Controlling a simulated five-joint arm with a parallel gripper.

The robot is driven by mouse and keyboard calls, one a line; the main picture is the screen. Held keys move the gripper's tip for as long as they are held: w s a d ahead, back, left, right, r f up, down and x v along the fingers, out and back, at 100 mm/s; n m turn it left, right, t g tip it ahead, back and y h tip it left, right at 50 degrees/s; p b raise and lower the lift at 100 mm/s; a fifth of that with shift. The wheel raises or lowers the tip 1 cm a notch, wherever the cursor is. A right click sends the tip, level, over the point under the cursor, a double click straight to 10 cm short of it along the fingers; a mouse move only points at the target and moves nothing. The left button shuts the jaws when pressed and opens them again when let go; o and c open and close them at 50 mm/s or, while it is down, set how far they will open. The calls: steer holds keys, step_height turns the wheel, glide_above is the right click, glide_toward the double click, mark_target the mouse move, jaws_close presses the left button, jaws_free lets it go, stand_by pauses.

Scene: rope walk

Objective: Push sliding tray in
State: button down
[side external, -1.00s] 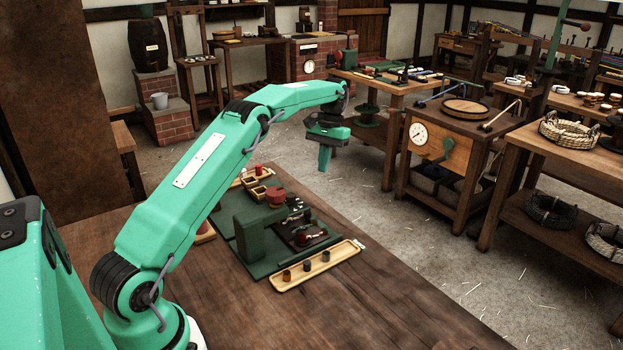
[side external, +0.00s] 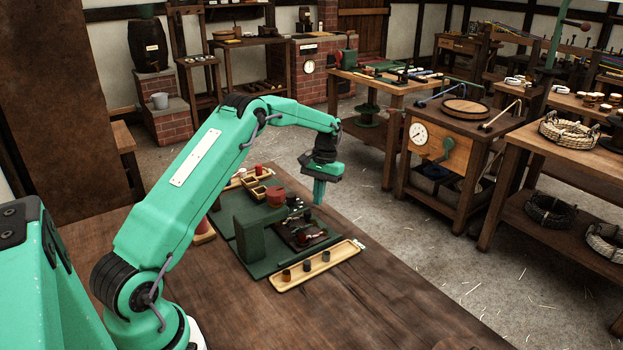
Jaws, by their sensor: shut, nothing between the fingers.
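A dark, shallow tray (side external: 310,241) with small parts in it sits on a green board (side external: 262,267), right of an upright green block (side external: 250,238). It looks like the sliding tray, but I cannot tell how far out it is. My gripper (side external: 319,202) points down with its fingers shut and empty. In the picture its tips are just above the tray's far right end. They look apart from the tray, though the exact height is unclear. The block hides part of the board and perhaps part of the tray.
A long pale wooden tray (side external: 337,256) with three small cylinders lies in front of the green board. A red-brown cup-like piece (side external: 276,197) and small wooden boxes (side external: 256,192) are behind the block. The bench (side external: 380,300) is clear at front right.

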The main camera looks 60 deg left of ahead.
mark_target(295, 224)
steer(key=shift+s+d, duration=0.4)
steer(key=shift+s, duration=0.35)
steer(key=shift+s+d, duration=0.35)
steer(key=shift+s, duration=0.35)
steer(key=shift+s, duration=2.7)
steer(key=shift+f, duration=0.1)
steer(key=shift+w+a, duration=0.45)
steer(key=shift+w, duration=0.45)
steer(key=shift+w+a, duration=0.45)
steer(key=shift+w, duration=0.4)
steer(key=shift+w+a+r, duration=0.15)
steer(key=shift+w+r, duration=0.1)
steer(key=shift+w, duration=0.05)
steer(key=v, duration=0.9)
steer(key=shift+r, duration=0.35)
